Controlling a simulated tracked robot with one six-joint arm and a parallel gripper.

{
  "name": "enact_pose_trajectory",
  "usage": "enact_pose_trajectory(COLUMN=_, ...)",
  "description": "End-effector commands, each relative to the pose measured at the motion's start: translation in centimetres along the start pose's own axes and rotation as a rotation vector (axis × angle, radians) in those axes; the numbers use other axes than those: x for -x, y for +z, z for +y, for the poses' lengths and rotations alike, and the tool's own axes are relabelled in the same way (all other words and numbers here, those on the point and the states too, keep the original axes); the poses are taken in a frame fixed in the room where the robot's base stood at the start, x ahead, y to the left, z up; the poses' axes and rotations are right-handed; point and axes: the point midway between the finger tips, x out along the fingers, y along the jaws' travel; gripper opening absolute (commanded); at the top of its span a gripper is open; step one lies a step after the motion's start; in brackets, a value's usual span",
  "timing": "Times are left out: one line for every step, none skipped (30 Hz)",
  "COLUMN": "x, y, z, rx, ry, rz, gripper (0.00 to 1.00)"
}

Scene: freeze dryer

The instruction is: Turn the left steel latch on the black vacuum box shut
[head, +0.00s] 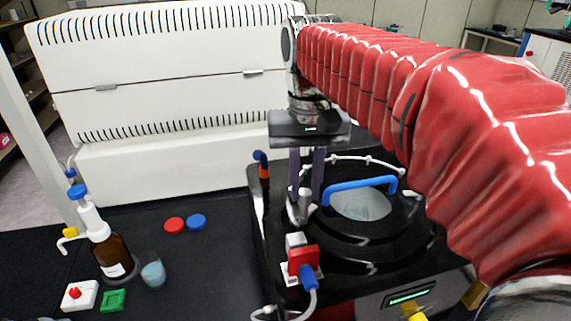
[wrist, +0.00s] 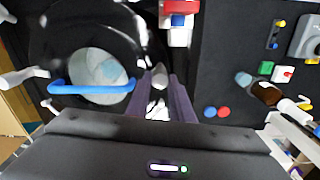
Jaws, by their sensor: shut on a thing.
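The black vacuum box (head: 262,220) stands on the right of the dark bench, with a round lid and a blue handle (head: 360,183). The left steel latch (head: 303,205) is at the left edge of the lid. My gripper (head: 306,200) points down over it, its two dark fingers on either side of the latch and shut on it. In the wrist view the latch (wrist: 158,78) shows between the fingertips of my gripper (wrist: 158,92), beside the lid. The latch's exact turn angle is hard to tell.
A red and white valve with a blue fitting (head: 303,262) stands just in front of the latch. A brown dispenser bottle (head: 112,252), a small beaker (head: 152,270), and red and blue caps (head: 185,223) are to the left. A large white machine (head: 170,80) stands behind.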

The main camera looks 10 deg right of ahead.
Motion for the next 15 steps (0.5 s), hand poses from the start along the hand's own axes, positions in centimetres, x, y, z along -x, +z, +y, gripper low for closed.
enact_pose_trajectory(x=0.06, y=-0.04, z=-0.01, rx=-0.044, ry=0.000, rz=0.002, gripper=0.00)
enact_pose_trajectory(x=0.06, y=-0.04, z=-0.01, rx=-0.072, ry=-0.001, rz=0.002, gripper=0.00)
enact_pose_trajectory(x=0.06, y=-0.04, z=-0.01, rx=-0.109, ry=-0.001, rz=0.002, gripper=0.00)
enact_pose_trajectory(x=0.06, y=-0.04, z=-0.01, rx=-0.135, ry=-0.001, rz=0.002, gripper=0.00)
enact_pose_trajectory(x=0.06, y=-0.04, z=0.00, rx=-0.161, ry=-0.001, rz=0.002, gripper=0.00)
enact_pose_trajectory(x=0.06, y=-0.04, z=-0.01, rx=-0.194, ry=-0.001, rz=0.002, gripper=0.00)
enact_pose_trajectory(x=0.06, y=-0.04, z=0.00, rx=-0.218, ry=-0.001, rz=0.002, gripper=0.00)
enact_pose_trajectory(x=0.06, y=-0.04, z=0.00, rx=-0.242, ry=-0.001, rz=0.002, gripper=0.00)
enact_pose_trajectory(x=0.06, y=-0.04, z=0.00, rx=-0.270, ry=-0.001, rz=0.002, gripper=0.00)
enact_pose_trajectory(x=0.06, y=-0.04, z=0.00, rx=-0.290, ry=-0.001, rz=0.002, gripper=0.00)
enact_pose_trajectory(x=0.06, y=-0.04, z=0.00, rx=-0.309, ry=-0.001, rz=0.002, gripper=0.00)
enact_pose_trajectory(x=0.06, y=-0.04, z=0.00, rx=-0.332, ry=-0.001, rz=0.002, gripper=0.00)
enact_pose_trajectory(x=0.07, y=-0.05, z=0.00, rx=-0.347, ry=-0.001, rz=0.002, gripper=0.00)
enact_pose_trajectory(x=0.07, y=-0.05, z=0.00, rx=-0.363, ry=-0.001, rz=0.002, gripper=0.00)
enact_pose_trajectory(x=0.07, y=-0.05, z=0.00, rx=-0.379, ry=-0.001, rz=0.002, gripper=0.00)
